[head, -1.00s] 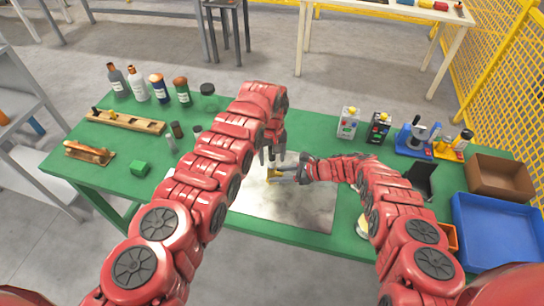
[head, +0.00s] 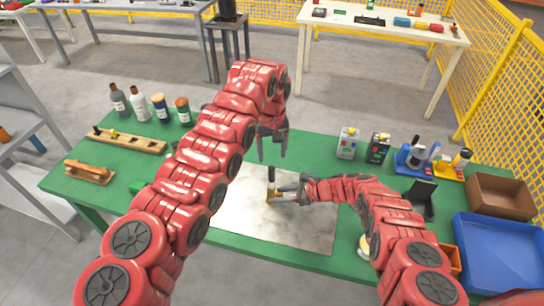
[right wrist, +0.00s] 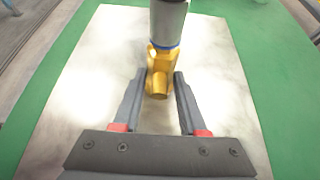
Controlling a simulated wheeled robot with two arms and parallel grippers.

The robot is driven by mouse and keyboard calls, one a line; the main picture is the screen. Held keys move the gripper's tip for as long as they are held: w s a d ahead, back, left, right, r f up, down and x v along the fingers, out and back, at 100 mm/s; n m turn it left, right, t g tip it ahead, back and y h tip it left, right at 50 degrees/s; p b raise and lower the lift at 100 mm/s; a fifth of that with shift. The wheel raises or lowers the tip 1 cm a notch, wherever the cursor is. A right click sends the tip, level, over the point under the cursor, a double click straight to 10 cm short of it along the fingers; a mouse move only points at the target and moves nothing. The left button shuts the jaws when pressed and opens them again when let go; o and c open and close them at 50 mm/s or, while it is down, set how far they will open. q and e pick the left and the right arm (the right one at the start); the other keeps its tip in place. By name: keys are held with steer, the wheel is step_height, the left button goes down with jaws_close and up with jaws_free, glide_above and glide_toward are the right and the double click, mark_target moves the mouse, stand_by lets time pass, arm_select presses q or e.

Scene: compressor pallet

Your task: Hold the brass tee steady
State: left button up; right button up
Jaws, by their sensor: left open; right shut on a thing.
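The yellow brass tee (right wrist: 160,62) is near the middle of the metal plate, held between the fingers of my right gripper (right wrist: 160,84). In the head view the tee (head: 272,196) is small and partly hidden by my right gripper (head: 279,194), which reaches in from the right. A grey and dark cylindrical part (right wrist: 168,22) stands upright on the tee, with a blue ring at their joint. My left gripper (head: 272,154) is open and empty, fingers pointing down, above and apart from the cylindrical part (head: 271,174).
The metal plate (head: 300,225) lies on the green table (head: 220,250). Several bottles (head: 139,104) stand at the back left near a wooden rack (head: 130,142).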

steer(key=o, duration=1.1)
steer(key=shift+c, duration=0.2)
steer(key=shift+d, duration=0.1)
